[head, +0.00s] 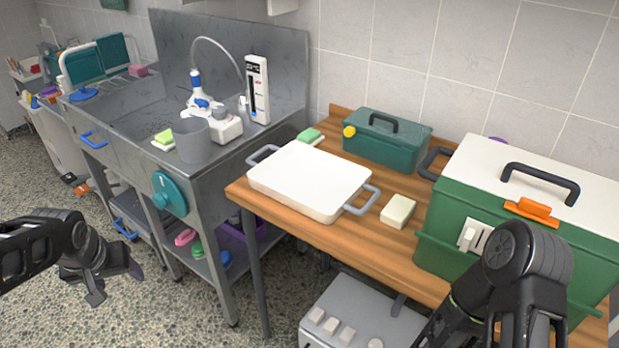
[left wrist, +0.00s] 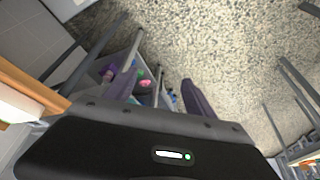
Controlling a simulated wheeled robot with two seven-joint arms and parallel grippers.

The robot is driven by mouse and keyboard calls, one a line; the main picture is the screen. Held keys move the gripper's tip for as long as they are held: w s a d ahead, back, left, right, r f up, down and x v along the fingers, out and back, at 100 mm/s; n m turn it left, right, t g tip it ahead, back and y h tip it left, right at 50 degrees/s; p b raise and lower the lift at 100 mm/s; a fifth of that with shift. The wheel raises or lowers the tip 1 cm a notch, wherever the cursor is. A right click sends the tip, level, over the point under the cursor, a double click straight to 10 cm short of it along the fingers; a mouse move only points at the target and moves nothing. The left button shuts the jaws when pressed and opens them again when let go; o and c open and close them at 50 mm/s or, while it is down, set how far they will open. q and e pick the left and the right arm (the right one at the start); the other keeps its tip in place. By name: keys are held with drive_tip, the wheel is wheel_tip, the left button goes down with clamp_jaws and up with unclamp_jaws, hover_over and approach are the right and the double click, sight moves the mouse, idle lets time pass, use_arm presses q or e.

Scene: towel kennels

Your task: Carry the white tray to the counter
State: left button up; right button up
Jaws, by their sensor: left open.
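The white tray (head: 308,180) lies flat on a wooden table (head: 300,226), with a grey-blue handle at each end. Its left handle is close to the steel sink counter (head: 135,125). My left gripper (head: 118,284) is open and empty over the floor, low and well left of the tray. In the left wrist view its two fingers (left wrist: 162,88) are spread, with nothing between them. My right arm shows at the lower right in front of the green box, but its gripper is out of view.
On the table are a soap bar (head: 398,210), a green sponge (head: 310,136), a teal toolbox (head: 386,138) and a big green box (head: 520,205). A grey box (head: 355,318) stands below the table.

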use_arm(q)
drive_tip(key=shift+d+f, duration=0.25)
drive_tip(key=shift+c, duration=0.7)
drive_tip(key=d+f, duration=0.2)
drive_tip(key=w+d+f+h, duration=0.1)
drive_tip(key=d+f, duration=0.2)
drive_tip(key=d+f+m+h, duration=0.1)
drive_tip(key=d+f, duration=0.1)
drive_tip(key=f, duration=0.1)
drive_tip(key=shift+w+d+f+g, duration=0.15)
drive_tip(key=shift+d+f+g, duration=0.05)
drive_tip(key=shift+f+g, duration=0.1)
drive_tip(key=c, duration=0.5)
drive_tip(key=d+f, duration=0.3)
drive_tip(key=s+d+f+h, duration=0.1)
drive_tip(key=d+f, duration=0.2)
drive_tip(key=s+d+f+m+g+h, duration=0.1)
drive_tip(key=d+f, duration=0.3)
drive_tip(key=shift+s, duration=0.2)
drive_tip(key=shift+c, duration=0.6)
drive_tip(key=s+d+f+g+h, duration=0.1)
drive_tip(key=s+d+f+g, duration=0.1)
drive_tip(key=s+d+f, duration=1.1)
drive_tip(key=shift+s+d+f+h, duration=0.15)
drive_tip(key=shift+s+f+h, duration=0.15)
drive_tip(key=shift+s, duration=0.95)
